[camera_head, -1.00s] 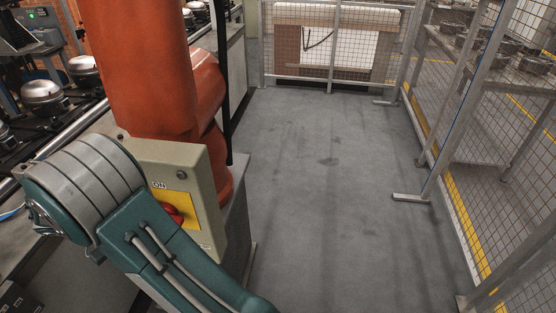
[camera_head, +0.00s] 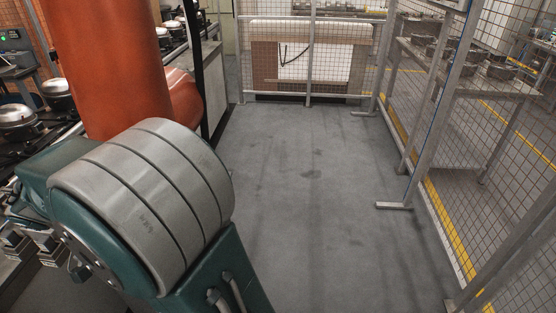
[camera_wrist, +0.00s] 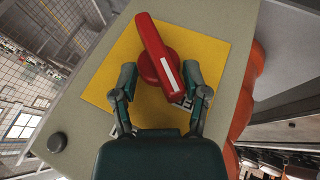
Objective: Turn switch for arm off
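The switch is a red rotary knob (camera_wrist: 157,55) with a long bar handle and a white stripe. It sits on a yellow plate (camera_wrist: 105,85) on a beige box (camera_wrist: 75,125), and its handle lies at a slant in the wrist view. My gripper (camera_wrist: 160,74) is open, with one dark green finger on each side of the knob's lower end. I cannot tell whether the fingers touch it. In the head view my arm hides the switch and its box.
A dark round button (camera_wrist: 57,142) is on the same box. A large orange-red robot column (camera_head: 105,65) stands behind my arm. Wire mesh fencing (camera_head: 440,110) runs along the right. The grey floor (camera_head: 300,190) between is clear.

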